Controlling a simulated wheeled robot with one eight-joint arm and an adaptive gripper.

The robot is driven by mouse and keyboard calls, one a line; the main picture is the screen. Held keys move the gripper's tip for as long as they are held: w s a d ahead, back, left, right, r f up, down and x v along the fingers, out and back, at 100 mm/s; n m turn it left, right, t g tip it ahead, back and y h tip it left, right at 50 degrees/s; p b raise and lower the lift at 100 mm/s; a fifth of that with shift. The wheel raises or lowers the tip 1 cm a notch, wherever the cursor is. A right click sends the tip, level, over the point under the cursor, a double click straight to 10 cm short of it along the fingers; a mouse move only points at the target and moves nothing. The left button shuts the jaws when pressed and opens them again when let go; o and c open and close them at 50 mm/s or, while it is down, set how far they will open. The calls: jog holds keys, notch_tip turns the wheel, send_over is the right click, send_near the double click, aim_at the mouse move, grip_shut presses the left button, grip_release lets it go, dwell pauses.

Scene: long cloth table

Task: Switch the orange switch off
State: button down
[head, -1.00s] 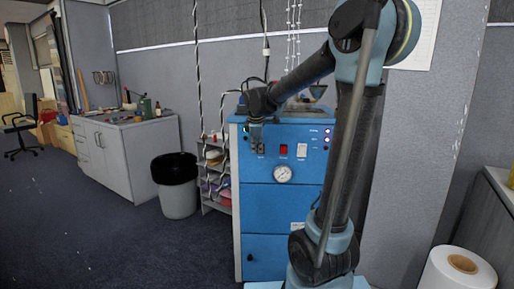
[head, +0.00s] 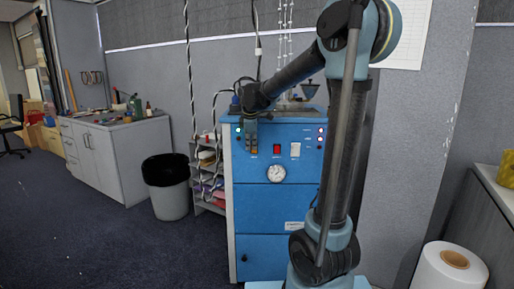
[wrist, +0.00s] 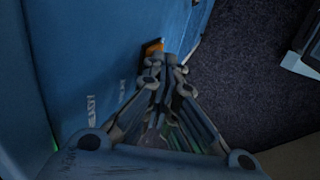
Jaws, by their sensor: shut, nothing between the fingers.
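The orange switch (wrist: 152,47) sits on the blue machine's front panel, at the fingertips in the wrist view. Only part of it shows past the fingers; whether they touch it and which way it is set I cannot tell. In the head view a small orange patch of the switch (head: 254,152) shows at the finger ends. My gripper (wrist: 171,62) is shut with nothing between its fingers, reaching to the panel. It also shows in the head view (head: 251,147), left of the red switch.
The blue machine (head: 275,213) carries a red switch (head: 277,149), a white switch (head: 295,150) and a gauge (head: 277,173). A small shelf (head: 208,190) and a bin (head: 168,187) stand to its left. A white roll (head: 445,275) is at lower right. Floor at left is open.

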jog(key=shift+w+d, duration=0.1)
jog(key=shift+a, duration=0.2)
jog(key=shift+r, duration=0.15)
jog(key=shift+r, duration=0.65)
jog(key=s+v, duration=0.1)
jog(key=v, duration=1)
jog(key=shift+s, duration=0.35)
